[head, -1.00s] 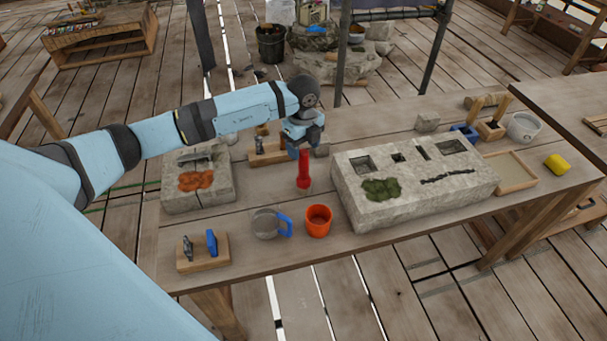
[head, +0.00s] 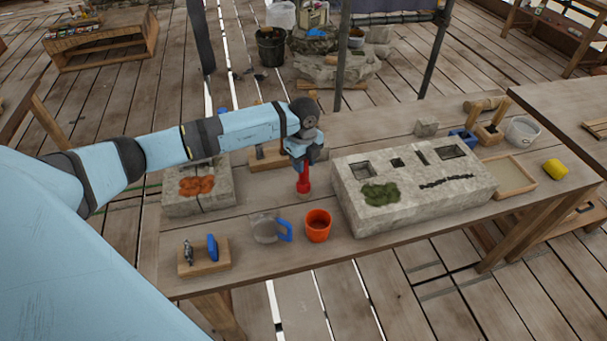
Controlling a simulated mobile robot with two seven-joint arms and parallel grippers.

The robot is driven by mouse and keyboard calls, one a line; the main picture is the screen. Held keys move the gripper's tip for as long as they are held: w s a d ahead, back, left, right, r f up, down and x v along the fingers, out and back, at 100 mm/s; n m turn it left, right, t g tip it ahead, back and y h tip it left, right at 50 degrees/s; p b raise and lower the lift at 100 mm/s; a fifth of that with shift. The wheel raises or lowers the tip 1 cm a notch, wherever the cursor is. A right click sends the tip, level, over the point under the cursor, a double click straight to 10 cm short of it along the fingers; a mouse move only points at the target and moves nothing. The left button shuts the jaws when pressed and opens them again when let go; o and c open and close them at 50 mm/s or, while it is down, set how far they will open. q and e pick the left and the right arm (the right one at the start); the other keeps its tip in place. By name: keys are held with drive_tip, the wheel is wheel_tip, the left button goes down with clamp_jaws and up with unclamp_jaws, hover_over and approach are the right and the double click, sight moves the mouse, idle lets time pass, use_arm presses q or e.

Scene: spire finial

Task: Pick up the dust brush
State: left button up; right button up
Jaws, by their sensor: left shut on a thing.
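The dust brush (head: 303,182) has a red handle and stands upright, its lower end pale, between the two stone blocks on the workbench. My left gripper (head: 303,162) is shut on the upper part of the red handle, from above. The gripper hides the top of the handle. I cannot tell whether the brush's lower end touches the bench. My right gripper does not show.
An orange cup (head: 318,226) and a clear mug with a blue handle (head: 267,228) stand in front. A large stone block (head: 410,207) is close on the right, a smaller block (head: 196,205) on the left. A wooden tool holder (head: 203,263) sits front left.

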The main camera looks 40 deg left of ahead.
use_arm(q)
drive_tip(key=shift+r, duration=0.1)
wheel_tip(320, 180, up, 20)
drive_tip(key=b, duration=0.2)
idle(0.7)
